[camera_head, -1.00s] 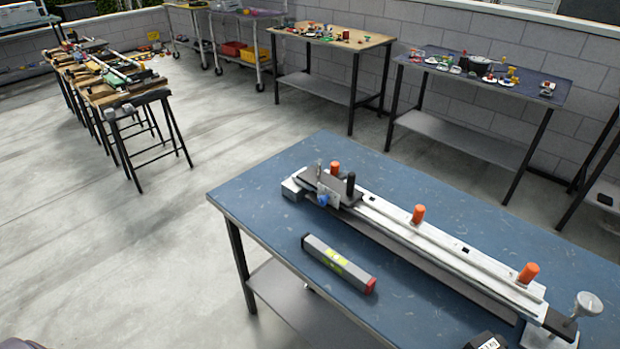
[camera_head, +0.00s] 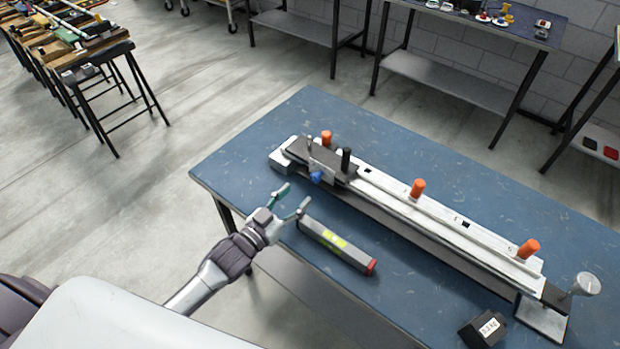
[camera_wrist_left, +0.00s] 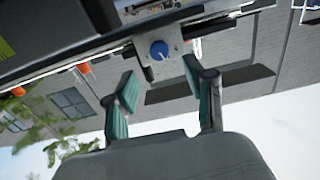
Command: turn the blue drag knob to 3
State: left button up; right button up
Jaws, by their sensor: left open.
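The blue drag knob (camera_head: 316,177) sits on the front of a small carriage near the left end of the long white rail (camera_head: 440,221) on the blue table. It also shows in the left wrist view (camera_wrist_left: 159,50), ahead of the fingers, with a pale pointer mark too small to read. My left gripper (camera_head: 291,197) is open and empty, to the left of and nearer than the knob, apart from it. In the left wrist view my open fingers (camera_wrist_left: 160,92) stand on either side below the knob. My right gripper is not in view.
A grey level-like bar (camera_head: 337,246) with a red end lies on the table in front of the rail. Orange knobs (camera_head: 418,188) and a black post (camera_head: 346,159) rise from the rail. A small black weight (camera_head: 483,329) is at the front right. Bare tabletop (camera_head: 310,108) lies behind.

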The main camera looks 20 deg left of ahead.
aim_at(314, 179)
pick_arm(q)
jog(key=x, duration=0.6)
jog(key=shift+w+d, duration=0.1)
jog(key=shift+w, duration=0.3)
grip_shut()
